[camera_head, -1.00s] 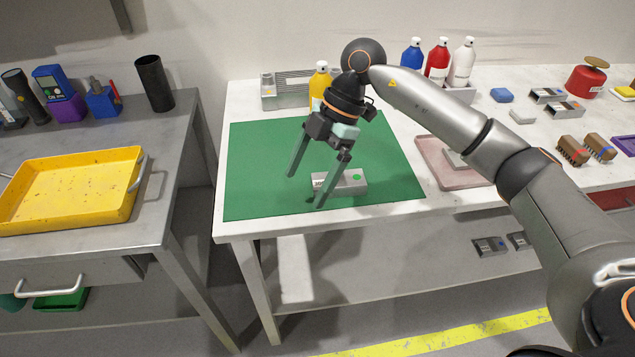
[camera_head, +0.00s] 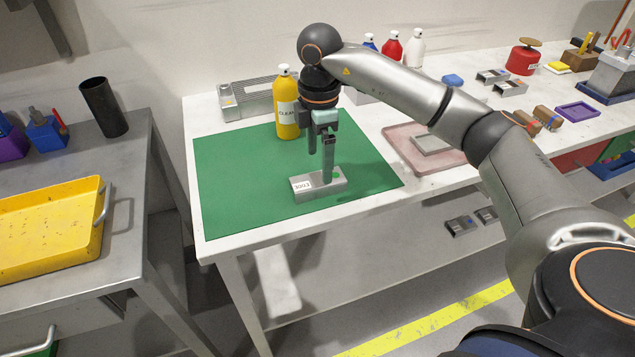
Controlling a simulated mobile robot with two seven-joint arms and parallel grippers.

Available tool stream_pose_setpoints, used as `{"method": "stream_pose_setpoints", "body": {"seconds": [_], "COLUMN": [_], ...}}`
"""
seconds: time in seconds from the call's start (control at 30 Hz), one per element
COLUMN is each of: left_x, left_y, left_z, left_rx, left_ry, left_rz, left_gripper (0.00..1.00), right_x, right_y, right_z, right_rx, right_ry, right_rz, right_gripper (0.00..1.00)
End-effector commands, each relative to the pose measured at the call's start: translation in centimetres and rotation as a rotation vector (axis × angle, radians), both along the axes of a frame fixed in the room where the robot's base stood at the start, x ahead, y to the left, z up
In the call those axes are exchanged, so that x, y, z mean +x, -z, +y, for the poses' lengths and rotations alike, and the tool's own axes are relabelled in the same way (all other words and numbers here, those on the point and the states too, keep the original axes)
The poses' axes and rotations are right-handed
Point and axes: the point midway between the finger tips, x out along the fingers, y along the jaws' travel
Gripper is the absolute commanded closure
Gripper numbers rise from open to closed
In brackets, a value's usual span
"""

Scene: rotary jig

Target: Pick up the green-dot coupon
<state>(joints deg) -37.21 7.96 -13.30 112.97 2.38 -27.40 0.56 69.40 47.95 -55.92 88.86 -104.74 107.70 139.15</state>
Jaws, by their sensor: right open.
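The coupon (camera_head: 318,191) is a grey metal block with a white number label on its left end. It lies on the green mat (camera_head: 235,190) near the mat's front edge. Its green dot is hidden now; it showed on the right part of the top in the earlier view. My left gripper is not in view.
A pink tray (camera_head: 402,146) holding a grey plate lies to the right. The mat's left part is clear.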

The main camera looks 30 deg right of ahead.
Motion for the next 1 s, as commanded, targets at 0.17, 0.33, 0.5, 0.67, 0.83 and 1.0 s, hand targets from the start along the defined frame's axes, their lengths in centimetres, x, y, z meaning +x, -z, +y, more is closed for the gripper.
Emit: {"method": "stream_pose_setpoints", "body": {"seconds": [0.17,0.33,0.5,0.67,0.83,1.0], "left_x": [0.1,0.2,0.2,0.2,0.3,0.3], "left_y": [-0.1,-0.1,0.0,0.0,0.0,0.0], "left_z": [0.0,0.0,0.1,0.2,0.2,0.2], "left_rx": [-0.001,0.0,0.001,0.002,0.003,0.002], "left_ry": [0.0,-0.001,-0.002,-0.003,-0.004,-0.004], "left_rz": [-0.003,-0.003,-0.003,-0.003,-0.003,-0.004], "left_gripper": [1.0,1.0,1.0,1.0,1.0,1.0], "right_x": [-0.1,-0.3,-0.3,-0.2,-0.2,-0.2], "right_y": [1.4,4.1,5.6,5.7,5.7,5.7], "right_z": [0.1,0.4,0.4,0.4,0.4,0.4], "right_rx": [0.0,-0.001,0.0,0.001,0.001,0.001], "right_ry": [-0.002,-0.001,-0.001,-0.001,-0.002,-0.002], "right_rz": [0.002,0.003,0.001,-0.001,0.0,0.0], "right_gripper": [0.03,0.03,0.03,0.03,0.13,0.32]}}
